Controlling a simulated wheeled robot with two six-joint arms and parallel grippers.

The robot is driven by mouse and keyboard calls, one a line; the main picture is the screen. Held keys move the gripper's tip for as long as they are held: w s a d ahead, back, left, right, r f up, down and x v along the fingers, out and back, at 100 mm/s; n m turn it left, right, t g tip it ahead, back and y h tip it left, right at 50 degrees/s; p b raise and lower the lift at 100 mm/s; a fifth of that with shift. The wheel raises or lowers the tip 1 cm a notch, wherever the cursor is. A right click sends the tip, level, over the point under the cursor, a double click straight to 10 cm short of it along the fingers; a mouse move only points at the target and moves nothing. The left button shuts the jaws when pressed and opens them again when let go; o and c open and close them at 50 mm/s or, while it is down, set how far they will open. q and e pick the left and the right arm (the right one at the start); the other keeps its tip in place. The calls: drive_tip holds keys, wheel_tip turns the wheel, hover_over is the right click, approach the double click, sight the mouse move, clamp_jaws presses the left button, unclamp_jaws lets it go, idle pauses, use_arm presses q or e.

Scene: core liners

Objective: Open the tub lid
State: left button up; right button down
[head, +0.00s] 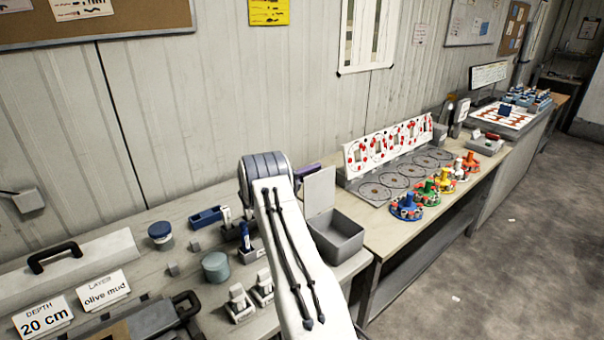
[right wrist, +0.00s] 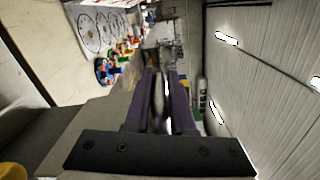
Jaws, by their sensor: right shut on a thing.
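The tub (head: 343,252) is a grey open-topped box on the bench near its right end. Its lid (head: 320,192) is a flat grey panel standing about upright at the tub's back left edge, so the tub's inside shows. My right gripper (head: 306,171) has dark purple fingers and is beside the lid's upper left edge, partly hidden by my white arm. In the right wrist view the gripper (right wrist: 163,105) is shut on a thin pale edge, which looks like the lid's. My left gripper is not in view.
Left of my arm stand a teal round jar (head: 215,267), a blue-topped jar (head: 160,233) and small grey blocks. To the right is a rack with round plates (head: 398,175) and several coloured fittings (head: 407,207). The wall is close behind the bench.

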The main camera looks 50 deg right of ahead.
drive_tip(key=shift+w+f, duration=0.2)
drive_tip(key=shift+f, duration=0.15)
drive_tip(key=c, duration=0.8)
unclamp_jaws()
drive_tip(key=a+b, duration=0.1)
drive_tip(key=a, duration=0.2)
drive_tip(key=w+a+b, duration=0.1)
drive_tip(key=a, duration=0.2)
drive_tip(key=a+b, duration=0.1)
drive_tip(key=a, duration=0.2)
drive_tip(key=shift+w, duration=0.25)
drive_tip(key=shift+a, duration=0.65)
drive_tip(key=shift+w, duration=0.1)
